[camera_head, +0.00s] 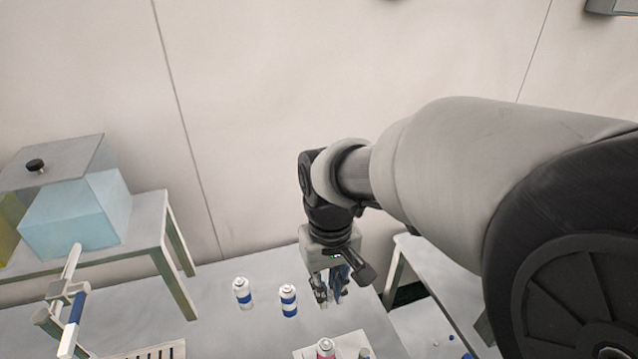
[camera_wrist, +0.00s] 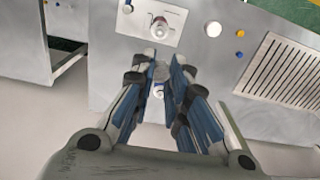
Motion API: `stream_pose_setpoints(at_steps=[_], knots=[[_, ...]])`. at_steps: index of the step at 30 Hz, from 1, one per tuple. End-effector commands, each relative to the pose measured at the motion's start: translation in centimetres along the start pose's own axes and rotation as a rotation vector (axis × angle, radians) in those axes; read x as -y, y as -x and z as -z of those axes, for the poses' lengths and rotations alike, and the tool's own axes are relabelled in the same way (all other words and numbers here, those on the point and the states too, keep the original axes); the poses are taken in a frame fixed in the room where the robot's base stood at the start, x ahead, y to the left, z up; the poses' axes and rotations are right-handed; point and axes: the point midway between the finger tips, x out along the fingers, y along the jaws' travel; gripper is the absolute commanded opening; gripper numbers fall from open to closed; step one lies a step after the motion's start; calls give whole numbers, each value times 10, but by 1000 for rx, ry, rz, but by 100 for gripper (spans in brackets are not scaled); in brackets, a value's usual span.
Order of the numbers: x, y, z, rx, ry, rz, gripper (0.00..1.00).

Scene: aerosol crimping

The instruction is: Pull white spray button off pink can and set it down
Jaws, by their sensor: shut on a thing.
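The pink can (camera_head: 325,352) stands at the bottom edge of the head view, partly cut off, with a pale top. My gripper (camera_head: 333,298) points down over the grey table, farther back than the pink can and apart from it. In the wrist view my gripper (camera_wrist: 164,60) has its blue-padded fingers closed around a small pale grey piece (camera_wrist: 162,71), which looks like the white spray button. The fingers hide most of it, so its shape is unclear.
Two white cans with blue bands, one left (camera_head: 242,292) and one nearer my gripper (camera_head: 288,300), stand on the table. A light plate (camera_head: 310,352) lies by the pink can. A slotted panel (camera_wrist: 285,72) and small coloured buttons show in the wrist view.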

Motion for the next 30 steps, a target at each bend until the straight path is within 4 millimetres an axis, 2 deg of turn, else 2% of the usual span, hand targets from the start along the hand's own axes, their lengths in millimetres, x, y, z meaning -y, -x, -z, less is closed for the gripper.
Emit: stream_pose_setpoints(at_steps=[11, 30], knots=[[0, 2, 0, 0, 0, 0, 5], [0, 27, 0, -1, 0, 0, 5]])
